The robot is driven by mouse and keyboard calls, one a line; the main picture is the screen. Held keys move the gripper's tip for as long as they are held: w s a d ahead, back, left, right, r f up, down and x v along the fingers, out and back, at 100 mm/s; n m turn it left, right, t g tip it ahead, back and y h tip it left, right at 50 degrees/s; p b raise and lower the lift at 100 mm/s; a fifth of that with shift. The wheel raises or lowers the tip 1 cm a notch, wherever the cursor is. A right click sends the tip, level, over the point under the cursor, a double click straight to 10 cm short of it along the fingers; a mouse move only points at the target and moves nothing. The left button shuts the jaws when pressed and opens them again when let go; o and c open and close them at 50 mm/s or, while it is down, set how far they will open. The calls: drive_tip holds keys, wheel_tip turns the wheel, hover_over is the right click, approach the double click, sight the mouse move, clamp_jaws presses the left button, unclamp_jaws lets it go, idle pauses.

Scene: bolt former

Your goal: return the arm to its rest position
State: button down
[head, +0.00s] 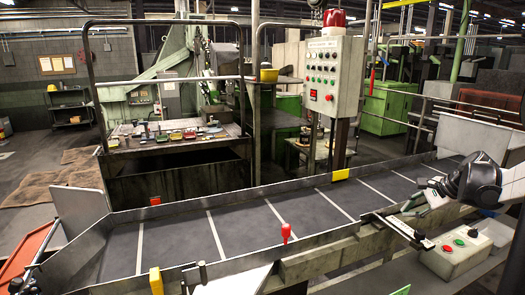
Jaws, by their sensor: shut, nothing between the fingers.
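My gripper (436,188) is at the right side of the head view, at the end of my black and white arm, which comes in from the right edge. It hangs over the right part of the conveyor's near rail. Its fingers look shut with nothing between them, though they are small and partly lost against the metal parts behind.
A dark conveyor belt (262,222) with low metal side walls crosses the view. A button box (456,252) is below my gripper. A control panel (333,75) and a cluttered bench (175,133) stand behind.

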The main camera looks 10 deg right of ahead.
drive_tip(key=s+a+r+n+b, duration=0.1)
drive_tip(key=s+a+n, duration=0.15)
drive_tip(key=a, duration=0.65)
drive_tip(key=s+a+r+n+g+h, duration=0.1)
drive_tip(key=a+n, duration=0.2)
drive_tip(key=a, duration=0.5)
drive_tip(key=s+a+r+n+b, duration=0.1)
drive_tip(key=s+a+r+n, duration=0.15)
drive_tip(key=a, duration=0.65)
drive_tip(key=s+a+f+n, duration=0.3)
drive_tip(key=s+a+n, duration=0.2)
drive_tip(key=s+a, duration=0.1)
drive_tip(key=s+a+f+n+t+h+b, duration=0.1)
drive_tip(key=s+a+f+n, duration=0.2)
drive_tip(key=s+a+n, duration=0.2)
drive_tip(key=shift+s+a+h, duration=0.3)
drive_tip(key=shift+s+a, duration=0.7)
drive_tip(key=shift+a, duration=1.05)
